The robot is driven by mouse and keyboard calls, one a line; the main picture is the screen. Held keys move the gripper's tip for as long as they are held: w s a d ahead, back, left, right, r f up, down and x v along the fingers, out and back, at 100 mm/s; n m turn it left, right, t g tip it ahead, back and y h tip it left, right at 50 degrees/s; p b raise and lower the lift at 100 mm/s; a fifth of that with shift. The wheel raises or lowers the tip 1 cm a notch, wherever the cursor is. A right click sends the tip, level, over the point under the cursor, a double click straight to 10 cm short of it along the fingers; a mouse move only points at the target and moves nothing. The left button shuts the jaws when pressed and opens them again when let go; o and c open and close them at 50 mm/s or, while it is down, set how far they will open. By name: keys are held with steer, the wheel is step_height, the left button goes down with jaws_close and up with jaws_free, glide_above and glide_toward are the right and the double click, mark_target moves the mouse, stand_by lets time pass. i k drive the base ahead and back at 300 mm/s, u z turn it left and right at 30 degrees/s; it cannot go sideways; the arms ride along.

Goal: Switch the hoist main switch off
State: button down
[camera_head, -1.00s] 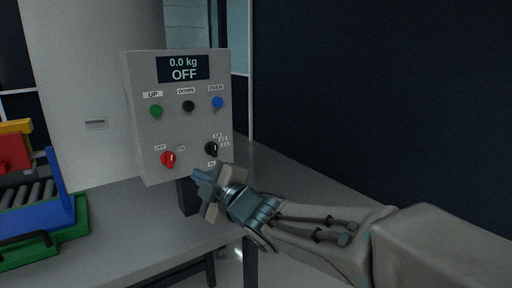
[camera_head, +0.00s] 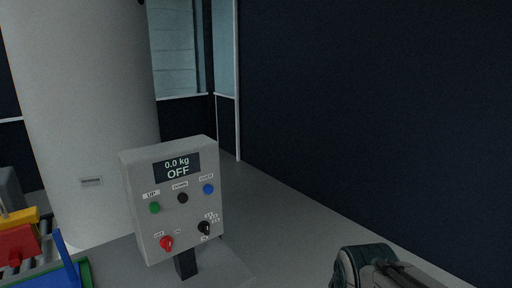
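The hoist control box (camera_head: 139,220) is a grey panel on a short dark post. Its display (camera_head: 176,168) reads 0.0 kg and OFF. The red main switch (camera_head: 166,243) is at the lower left of the panel, between the OFF and ON labels; its knob appears turned toward OFF, though it is small. A black selector knob (camera_head: 204,227) is at the lower right. Green, black and blue buttons form a row under the display. My gripper is out of view; only part of my arm shows at the bottom right, apart from the box.
A large pale column (camera_head: 85,120) stands behind the box. A red and yellow item (camera_head: 20,240) with blue and green parts is at the lower left. A dark wall (camera_head: 380,110) fills the right. The floor between box and wall looks clear.

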mark_target(165, 242)
steer(key=z, duration=1.15)
steer(key=k, duration=0.9)
steer(key=u, duration=1.25)
steer(key=i, duration=0.5)
steer(key=u, duration=0.05)
